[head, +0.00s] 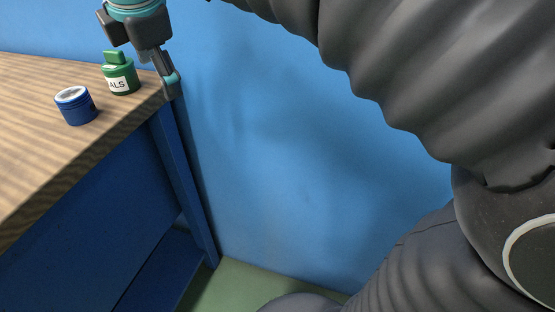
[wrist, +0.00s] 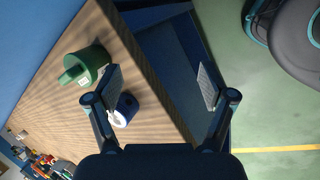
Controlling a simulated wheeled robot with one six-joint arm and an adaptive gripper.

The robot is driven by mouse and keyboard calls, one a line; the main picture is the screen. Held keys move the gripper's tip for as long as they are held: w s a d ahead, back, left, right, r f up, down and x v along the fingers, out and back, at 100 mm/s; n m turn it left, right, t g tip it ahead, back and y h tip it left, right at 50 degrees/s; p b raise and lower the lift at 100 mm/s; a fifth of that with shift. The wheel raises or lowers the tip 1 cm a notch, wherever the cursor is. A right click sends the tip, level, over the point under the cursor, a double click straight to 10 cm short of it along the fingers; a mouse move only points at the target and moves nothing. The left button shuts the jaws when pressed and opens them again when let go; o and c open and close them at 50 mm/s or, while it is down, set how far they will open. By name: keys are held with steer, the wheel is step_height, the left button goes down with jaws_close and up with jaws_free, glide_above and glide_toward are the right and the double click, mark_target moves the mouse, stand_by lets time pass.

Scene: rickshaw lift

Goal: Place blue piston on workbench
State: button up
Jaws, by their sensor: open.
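The blue piston (head: 77,108) stands upright on the wooden top of the workbench (head: 60,155), near its right edge, with a pale top face. In the wrist view the blue piston (wrist: 128,106) shows partly behind the left finger. My gripper (wrist: 160,82) is open with nothing between its fingers; they spread across the bench edge, the right one over the area past it. In the head view my gripper (head: 146,62) is at the upper left, near the bench's far corner, apart from the piston.
A green container (head: 120,78) with a white label reading "ALS" stands on the bench behind the piston. A blue wall (head: 290,150) rises behind. Several small coloured items (wrist: 42,160) lie at the lower left of the wrist view. Green floor (wrist: 270,110) shows beside the bench.

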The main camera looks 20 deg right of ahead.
steer(key=s+d+f+m, duration=0.7)
steer(key=f+m, duration=0.3)
steer(key=m, duration=0.1)
steer(key=s+d+f+m+t, duration=0.1)
steer(key=s+d+f+m, duration=0.7)
steer(key=f+m, duration=0.2)
steer(key=shift+d+f+m, duration=0.2)
steer(key=shift+d+m, duration=0.05)
steer(key=shift+m, duration=0.15)
